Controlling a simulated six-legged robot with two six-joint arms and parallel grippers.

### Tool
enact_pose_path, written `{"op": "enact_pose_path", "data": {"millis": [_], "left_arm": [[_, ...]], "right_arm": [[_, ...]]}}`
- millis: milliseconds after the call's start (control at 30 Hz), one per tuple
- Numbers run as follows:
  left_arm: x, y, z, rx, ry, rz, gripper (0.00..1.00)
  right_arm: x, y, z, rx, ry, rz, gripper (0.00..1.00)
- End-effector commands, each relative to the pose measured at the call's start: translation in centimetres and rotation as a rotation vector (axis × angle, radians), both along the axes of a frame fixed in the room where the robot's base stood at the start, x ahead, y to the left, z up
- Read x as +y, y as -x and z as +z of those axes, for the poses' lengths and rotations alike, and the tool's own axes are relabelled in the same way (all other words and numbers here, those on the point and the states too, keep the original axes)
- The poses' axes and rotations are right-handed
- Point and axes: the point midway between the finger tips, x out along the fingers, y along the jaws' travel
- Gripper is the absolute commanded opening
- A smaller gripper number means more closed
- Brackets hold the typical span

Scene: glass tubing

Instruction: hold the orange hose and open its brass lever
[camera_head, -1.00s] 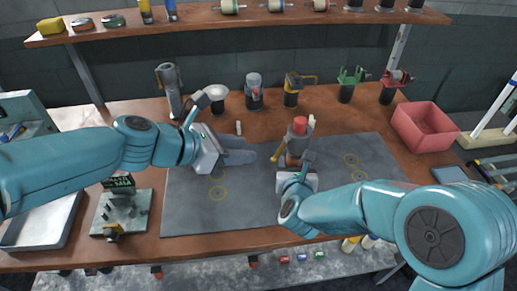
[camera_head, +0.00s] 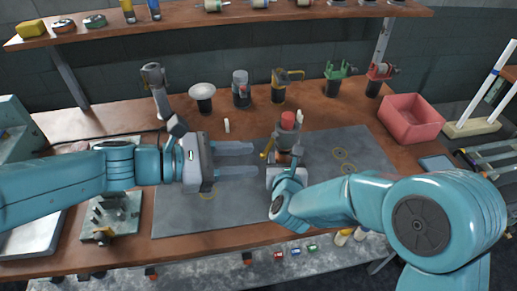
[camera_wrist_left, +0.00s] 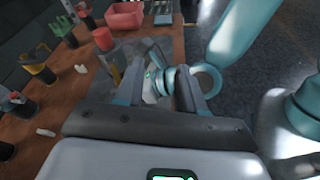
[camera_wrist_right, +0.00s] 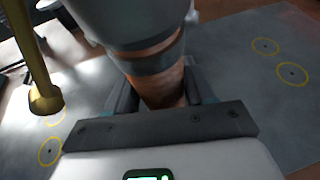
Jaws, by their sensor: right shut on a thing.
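The orange hose (camera_wrist_right: 165,88) stands upright with a grey collar above it, between the fingers of my right gripper (camera_wrist_right: 160,100). In the head view the hose (camera_head: 283,158) is small and partly hidden by my right gripper (camera_head: 286,171). A red cap (camera_head: 288,120) tops the assembly. The brass lever (camera_head: 267,149) slants down on its left side; it is large at the left of the right wrist view (camera_wrist_right: 40,75). My left gripper (camera_head: 250,160) is open and empty, left of the lever, with its fingers pointing right toward it and apart from it.
A grey mat (camera_head: 180,212) with yellow rings lies under the work. Several fittings, including a yellow-handled one (camera_head: 279,90), stand along the back. A pink bin (camera_head: 412,120) is at the right. A metal fixture (camera_head: 108,215) stands at the left.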

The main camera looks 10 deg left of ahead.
Motion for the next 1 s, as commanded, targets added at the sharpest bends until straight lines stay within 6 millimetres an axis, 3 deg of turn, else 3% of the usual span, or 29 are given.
{"op": "enact_pose_path", "data": {"millis": [167,300,400,500,633,1000], "left_arm": [[0.9,-0.8,-2.0,-0.071,0.233,0.078,0.39],[4.0,-2.4,-5.7,0.029,0.364,0.261,0.39],[5.3,-2.6,-8.0,0.092,0.372,0.314,0.39],[5.7,-3.0,-8.5,0.103,0.373,0.33,0.39],[4.4,-4.1,-8.5,0.102,0.371,0.328,0.39],[-1.4,-9.1,-8.5,0.102,0.37,0.328,0.39]], "right_arm": [[0.0,-0.1,0.1,-0.003,0.0,0.0,0.08],[0.0,0.0,0.1,-0.003,0.0,0.0,0.08],[0.0,0.0,0.1,-0.003,0.0,0.0,0.08],[0.0,0.0,0.1,-0.003,0.0,0.0,0.08],[0.0,0.0,0.1,-0.003,0.0,0.0,0.08],[0.0,0.0,0.1,-0.003,0.0,0.0,0.08]]}}
